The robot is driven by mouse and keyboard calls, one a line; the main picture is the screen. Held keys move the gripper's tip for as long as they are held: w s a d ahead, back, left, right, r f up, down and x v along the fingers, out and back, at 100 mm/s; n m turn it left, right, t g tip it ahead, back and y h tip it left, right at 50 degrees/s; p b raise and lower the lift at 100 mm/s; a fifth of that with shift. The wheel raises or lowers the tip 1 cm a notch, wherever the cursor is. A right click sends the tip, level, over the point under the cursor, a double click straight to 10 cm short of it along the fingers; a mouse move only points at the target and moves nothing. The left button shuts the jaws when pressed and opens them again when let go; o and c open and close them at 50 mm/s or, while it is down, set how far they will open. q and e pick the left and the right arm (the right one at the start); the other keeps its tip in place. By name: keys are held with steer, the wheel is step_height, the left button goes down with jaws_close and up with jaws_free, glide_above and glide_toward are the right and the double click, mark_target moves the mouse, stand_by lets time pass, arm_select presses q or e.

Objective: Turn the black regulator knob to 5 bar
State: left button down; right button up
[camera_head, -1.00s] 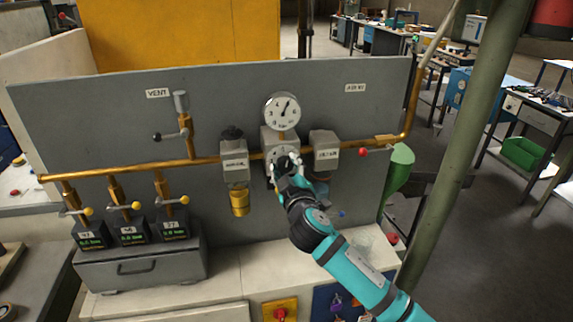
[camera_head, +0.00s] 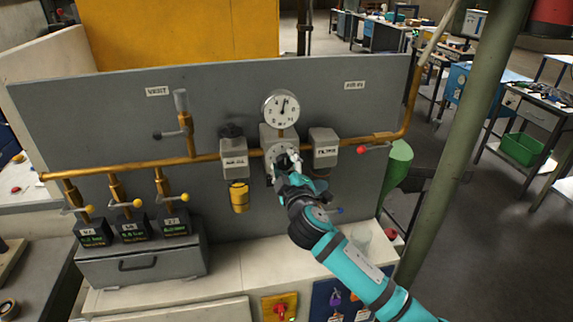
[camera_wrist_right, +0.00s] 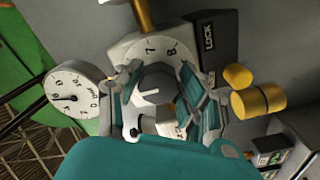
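The regulator (camera_head: 271,140) sits mid-panel on the brass pipe, under a round white pressure gauge (camera_head: 281,108) whose needle points nearly straight up, slightly right. In the wrist view the regulator knob (camera_wrist_right: 153,90) has a pale pointer mark and a numbered ring with 7 and 8 visible; the gauge (camera_wrist_right: 76,98) is left of it. My right gripper (camera_head: 285,164) is at the regulator's face. In the wrist view its two fingers (camera_wrist_right: 158,88) lie on opposite sides of the knob and appear closed around it; the contact is partly hidden. My left gripper is not in view.
An airline unit (camera_head: 234,158) with a brass bowl stands left of the regulator, a filter block (camera_head: 324,147) right. A green post (camera_head: 445,150) rises at the right.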

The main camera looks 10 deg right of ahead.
steer(key=o, duration=0.4)
steer(key=s, duration=1.2)
steer(key=shift+d, duration=0.2)
